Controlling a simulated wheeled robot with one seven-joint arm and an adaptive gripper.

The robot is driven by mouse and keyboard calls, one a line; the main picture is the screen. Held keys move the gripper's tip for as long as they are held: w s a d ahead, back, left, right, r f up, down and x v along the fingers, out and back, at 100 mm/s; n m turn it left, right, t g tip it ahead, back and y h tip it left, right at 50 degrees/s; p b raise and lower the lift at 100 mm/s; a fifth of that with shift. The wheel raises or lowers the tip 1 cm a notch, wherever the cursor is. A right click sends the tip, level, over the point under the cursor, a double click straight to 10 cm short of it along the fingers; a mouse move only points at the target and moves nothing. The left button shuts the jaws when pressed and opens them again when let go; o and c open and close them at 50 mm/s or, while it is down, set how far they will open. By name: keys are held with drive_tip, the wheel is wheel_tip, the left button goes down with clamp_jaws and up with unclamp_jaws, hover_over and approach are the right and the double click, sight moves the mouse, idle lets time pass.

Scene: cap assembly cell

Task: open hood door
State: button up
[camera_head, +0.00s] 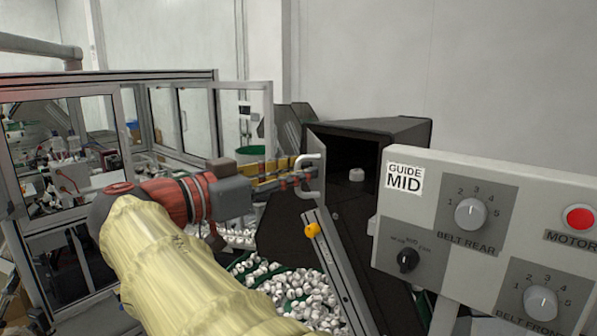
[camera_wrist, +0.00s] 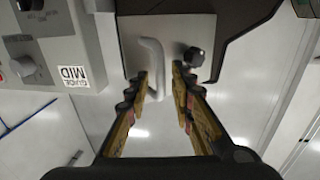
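The hood (camera_head: 400,129) is a black box right of centre in the head view. In the wrist view the door (camera_wrist: 172,28) shows face-on, with the handle (camera_wrist: 153,62) and a black knob (camera_wrist: 193,57). My gripper (camera_wrist: 160,78) is open, its yellow fingers either side of the handle, nearer the left one. Contact is unclear.
A grey control panel (camera_head: 468,163) with knobs and a red button stands close on the right. Many white caps (camera_head: 300,290) lie in a green bin below. A metal rail with an orange knob (camera_head: 312,230) runs below the door. A glazed enclosure (camera_head: 165,80) stands left.

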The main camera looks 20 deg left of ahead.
drive_tip(key=v, duration=1.1)
drive_tip(key=shift+s, duration=0.2)
drive_tip(key=shift+a, duration=0.15)
